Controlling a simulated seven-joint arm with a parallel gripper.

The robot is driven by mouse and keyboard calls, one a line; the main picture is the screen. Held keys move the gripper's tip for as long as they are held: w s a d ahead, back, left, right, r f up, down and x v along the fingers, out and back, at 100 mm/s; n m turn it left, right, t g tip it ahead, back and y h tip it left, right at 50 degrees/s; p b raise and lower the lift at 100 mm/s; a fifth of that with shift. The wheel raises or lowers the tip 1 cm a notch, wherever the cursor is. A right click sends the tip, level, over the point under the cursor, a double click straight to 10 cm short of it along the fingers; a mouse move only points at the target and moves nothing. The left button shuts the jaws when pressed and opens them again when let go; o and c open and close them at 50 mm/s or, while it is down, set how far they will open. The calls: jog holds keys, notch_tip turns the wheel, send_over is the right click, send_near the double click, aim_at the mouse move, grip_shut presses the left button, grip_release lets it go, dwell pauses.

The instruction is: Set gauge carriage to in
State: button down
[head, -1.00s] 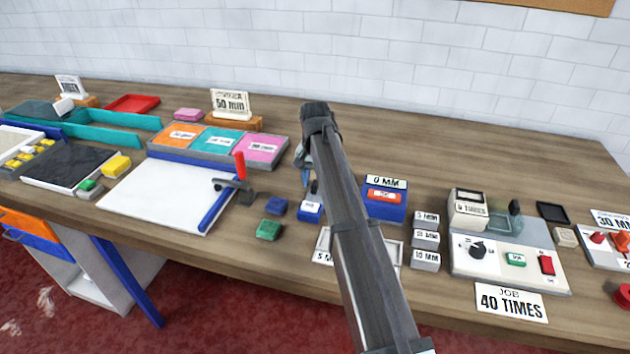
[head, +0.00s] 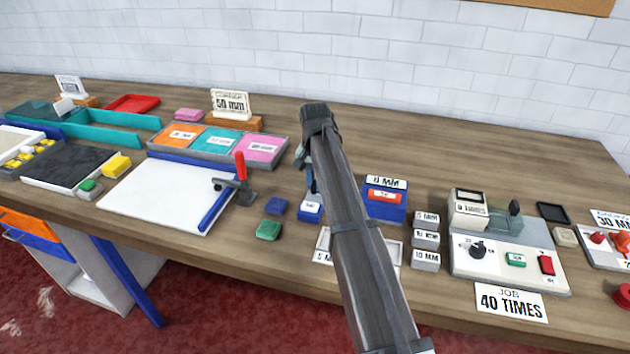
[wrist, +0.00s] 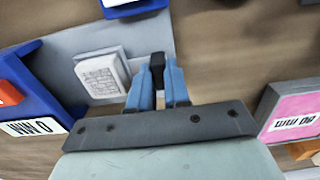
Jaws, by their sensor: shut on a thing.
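My gripper (wrist: 158,88) is shut on a small black upright knob (wrist: 157,62), which shows between its blue fingertips in the wrist view. The knob stands at the edge of a grey plate (wrist: 55,45) that carries a white lined panel (wrist: 100,75); this looks like the gauge carriage, though its base is hidden. In the head view my gripper (head: 310,182) is low over the table, and my arm hides most of the gauge. A blue box (head: 386,208) with a "0 MM" sign and an orange-red label stands right of my arm; it also shows in the wrist view (wrist: 50,75).
A blue block with a white label (head: 310,211) stands just in front of my gripper. A tray of coloured swatches (head: 212,144) lies to the left, near a red-handled clamp (head: 240,168). Grey MM blocks (head: 425,239) and a control panel (head: 505,258) are to the right.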

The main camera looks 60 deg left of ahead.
jog(key=shift+d, duration=0.1)
jog(key=w+d, duration=0.7)
jog(key=shift+w+d, duration=0.15)
jog(key=shift+w, duration=0.05)
jog(key=c, duration=1.1)
grip_release()
jog(key=s+a, duration=0.7)
jog(key=shift+s+a+r, duration=0.15)
jog(key=shift+s+a, duration=0.15)
jog(key=shift+a, duration=0.1)
notch_tip(320, 180, up, 14)
jog(key=w+d+f+m, duration=0.1)
jog(key=w+d, duration=0.6)
jog(key=w, duration=0.5)
jog(key=w+d+f+m+t, duration=0.1)
jog(key=w+d+f+m, duration=0.1)
jog(key=w+d, duration=0.5)
jog(key=w+d+f+m+t, duration=0.1)
jog(key=w+d, duration=0.6)
jog(key=w, duration=1)
jog(key=shift+d+f+m, duration=0.1)
jog(key=shift+f+m, duration=0.3)
jog(key=shift+f, duration=0.2)
